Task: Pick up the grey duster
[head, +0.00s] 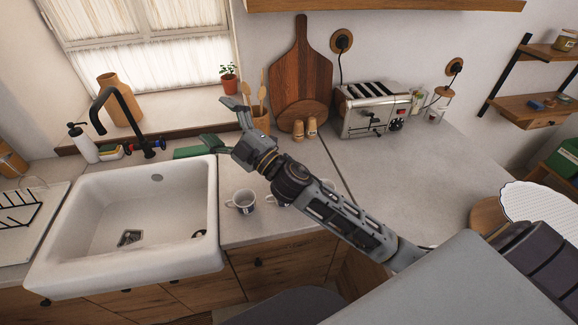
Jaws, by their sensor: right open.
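I cannot make out a grey duster in the head view. A green item (190,152), perhaps a cloth or glove, lies on the counter behind the sink's right corner, partly next to my right gripper. My right gripper (234,101) is open and empty, with its fingers pointing up and away over the back of the counter. It appears in front of the wooden utensil holder (262,124), and my right arm crosses the counter from the lower right. My left gripper is not in view.
A white sink (140,215) with a black tap (122,104) is at left. A mug (243,201) stands below my right arm. Cutting boards (301,75), shakers (312,126) and a toaster (374,108) stand along the wall.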

